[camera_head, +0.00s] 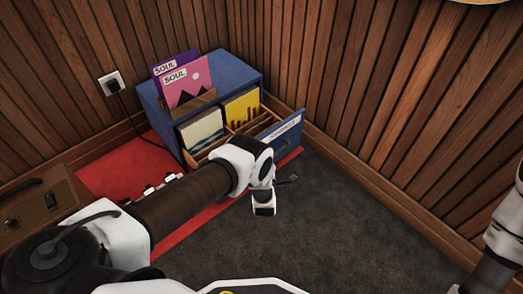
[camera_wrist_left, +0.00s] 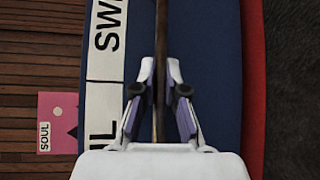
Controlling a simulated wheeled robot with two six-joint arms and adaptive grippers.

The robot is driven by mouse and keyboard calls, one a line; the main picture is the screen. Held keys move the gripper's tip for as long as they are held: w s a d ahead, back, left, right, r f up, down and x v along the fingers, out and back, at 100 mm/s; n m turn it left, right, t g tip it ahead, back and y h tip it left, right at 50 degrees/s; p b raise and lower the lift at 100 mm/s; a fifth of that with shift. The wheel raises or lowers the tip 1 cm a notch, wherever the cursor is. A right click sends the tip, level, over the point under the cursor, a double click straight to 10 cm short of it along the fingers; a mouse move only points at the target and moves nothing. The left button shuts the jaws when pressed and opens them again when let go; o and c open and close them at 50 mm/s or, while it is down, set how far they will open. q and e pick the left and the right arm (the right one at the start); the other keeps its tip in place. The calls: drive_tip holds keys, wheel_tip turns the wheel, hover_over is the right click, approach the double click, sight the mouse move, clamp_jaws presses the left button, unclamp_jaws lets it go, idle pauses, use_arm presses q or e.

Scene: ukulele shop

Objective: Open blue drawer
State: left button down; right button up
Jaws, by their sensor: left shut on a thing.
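The blue drawer's front (camera_head: 290,127), with a white label, stands out from the blue cabinet (camera_head: 238,71) at its lower right. Light wooden drawer sides show behind the front, so the drawer is partly open. In the left wrist view, the blue drawer front (camera_wrist_left: 215,60) fills the middle. My left gripper (camera_wrist_left: 160,90) is shut on the thin brown handle (camera_wrist_left: 161,35) across that front, one finger on each side. In the head view my left wrist stands in front of the drawer, and the fingers' grip is not clear there. My right gripper is out of the picture.
Records stand on top of the cabinet, including a pink SOUL sleeve (camera_head: 186,84). A brown box-like device (camera_head: 43,207) stands at the left. The dark carpet (camera_head: 345,225) to the right is clear.

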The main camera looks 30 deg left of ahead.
use_arm(q)
drive_tip(key=shift+s+d, duration=0.1)
drive_tip(key=shift+d, duration=0.1)
drive_tip(key=c, duration=1.2)
unclamp_jaws()
drive_tip(key=v, duration=1.2)
